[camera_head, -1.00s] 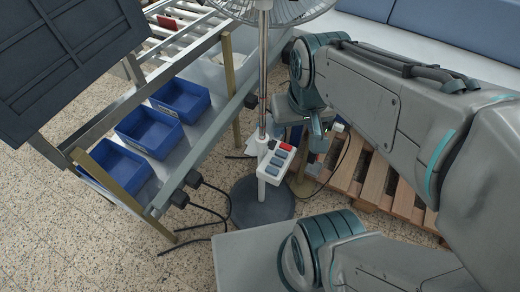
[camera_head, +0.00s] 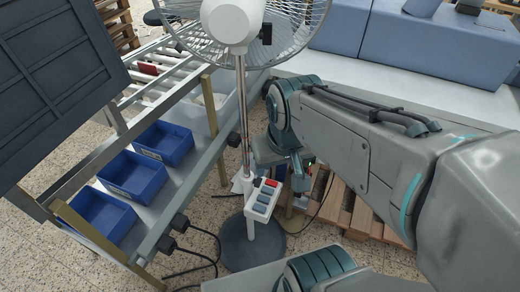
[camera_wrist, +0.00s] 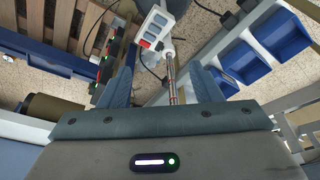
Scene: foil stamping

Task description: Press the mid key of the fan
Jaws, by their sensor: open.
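The fan (camera_head: 228,22) stands on a pole with a round dark base (camera_head: 252,246). Its white key box (camera_head: 250,211) is on the pole, with a red key (camera_head: 271,184) at the upper end and grey-blue keys in a row below it; the mid key (camera_head: 264,198) is among these. In the wrist view the key box (camera_wrist: 154,28) is at the top, beyond the fingertips, with the pole running between the fingers. My gripper (camera_wrist: 163,65) is open and empty, apart from the box. In the head view my gripper (camera_head: 298,172) is just right of the box, partly hidden by my arm.
A roller rack with blue bins (camera_head: 103,213) stands at the left. A wooden pallet (camera_head: 352,213) lies at the right, and a blue padded bench (camera_head: 400,45) is behind. Cables (camera_head: 205,236) lie on the floor near the base. A dark panel (camera_head: 60,80) fills the upper left.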

